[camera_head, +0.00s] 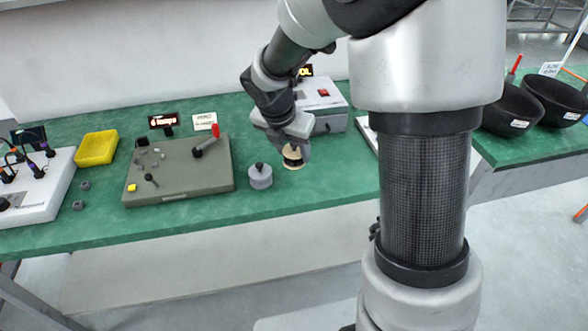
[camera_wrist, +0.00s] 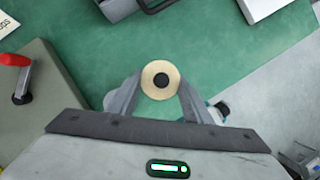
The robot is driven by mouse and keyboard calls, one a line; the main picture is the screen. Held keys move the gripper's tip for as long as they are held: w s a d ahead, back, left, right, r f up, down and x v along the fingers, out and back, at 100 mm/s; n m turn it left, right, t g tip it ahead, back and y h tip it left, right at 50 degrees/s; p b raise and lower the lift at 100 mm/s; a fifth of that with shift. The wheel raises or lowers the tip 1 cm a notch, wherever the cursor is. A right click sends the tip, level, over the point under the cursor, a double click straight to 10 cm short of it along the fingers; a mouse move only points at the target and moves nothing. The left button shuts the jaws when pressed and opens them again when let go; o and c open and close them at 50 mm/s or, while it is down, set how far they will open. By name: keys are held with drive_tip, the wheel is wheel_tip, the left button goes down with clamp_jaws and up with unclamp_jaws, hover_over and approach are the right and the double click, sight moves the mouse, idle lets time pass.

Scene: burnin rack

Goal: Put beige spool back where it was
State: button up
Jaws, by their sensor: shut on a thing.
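The beige spool (camera_head: 292,157) is between the fingers of my gripper (camera_head: 296,147) over the green bench, near its front edge. In the wrist view the spool (camera_wrist: 149,74) shows as a beige disc with a dark centre, and the two fingers of my gripper (camera_wrist: 160,92) close on it from both sides. I cannot tell whether the spool touches the bench or hangs just above it.
A grey knobbed cylinder (camera_head: 260,177) stands just left of the spool. Left of that is a grey-green board (camera_head: 200,181) with a red-handled lever. A grey box (camera_head: 322,104) with a red switch stands behind. A yellow tray (camera_head: 97,148) sits far left. Black bowls (camera_head: 512,108) are at right.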

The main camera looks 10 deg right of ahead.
sight(293, 165)
wheel_tip(293, 165, down, 5)
drive_tip(key=shift+r+b, duration=0.1)
drive_tip(key=shift+b, duration=0.8)
drive_tip(key=o, duration=1.1)
drive_tip(key=shift+f, duration=0.2)
